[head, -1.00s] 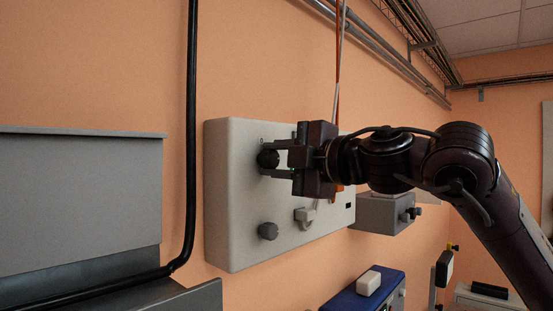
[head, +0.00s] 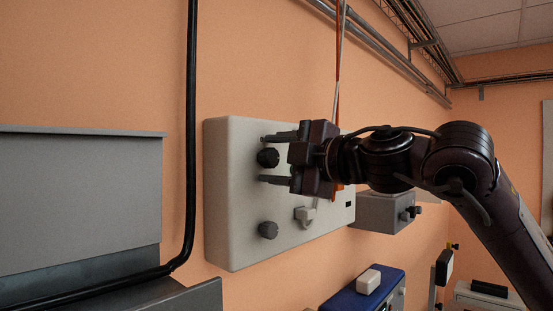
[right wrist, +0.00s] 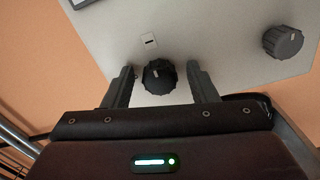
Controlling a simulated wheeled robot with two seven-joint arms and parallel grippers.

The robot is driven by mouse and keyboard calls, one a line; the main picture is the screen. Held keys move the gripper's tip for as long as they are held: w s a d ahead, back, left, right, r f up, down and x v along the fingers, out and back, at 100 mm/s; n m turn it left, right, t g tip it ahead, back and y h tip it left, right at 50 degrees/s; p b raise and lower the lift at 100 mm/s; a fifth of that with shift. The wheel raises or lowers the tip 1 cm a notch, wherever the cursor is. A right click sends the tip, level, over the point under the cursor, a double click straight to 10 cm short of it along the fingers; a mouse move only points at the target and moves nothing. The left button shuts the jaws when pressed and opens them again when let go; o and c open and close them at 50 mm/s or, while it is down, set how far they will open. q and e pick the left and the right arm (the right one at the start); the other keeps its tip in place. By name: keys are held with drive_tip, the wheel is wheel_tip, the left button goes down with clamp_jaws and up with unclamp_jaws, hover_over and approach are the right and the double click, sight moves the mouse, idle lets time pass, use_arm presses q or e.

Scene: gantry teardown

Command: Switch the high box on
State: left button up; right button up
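The high box (head: 236,215) is a pale grey box on the orange wall, in the middle of the head view. Its upper black knob (head: 268,158) sits between the fingers of my right gripper (head: 276,158). In the right wrist view this knob (right wrist: 159,77) has a small marked plate above it, and the open fingers (right wrist: 160,82) stand on either side with gaps, not touching it. A lower knob (head: 268,230) is on the same face; a second knob (right wrist: 283,42) shows at the right of the wrist view. My left gripper is not in view.
A light hook-like part (head: 305,214) is on the box face. A smaller grey box (head: 380,212) hangs to the right, and a blue box (head: 350,295) with a white block is below. A black cable (head: 191,130) runs down the wall at left.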

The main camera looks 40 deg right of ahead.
drive_tip(key=shift+s+f+b, duration=0.1)
drive_tip(key=shift+s+b, duration=0.2)
drive_tip(key=shift+b, duration=0.05)
drive_tip(key=s+b, duration=0.3)
drive_tip(key=s, duration=0.4)
drive_tip(key=shift+d+b, duration=0.3)
drive_tip(key=shift+b, duration=0.1)
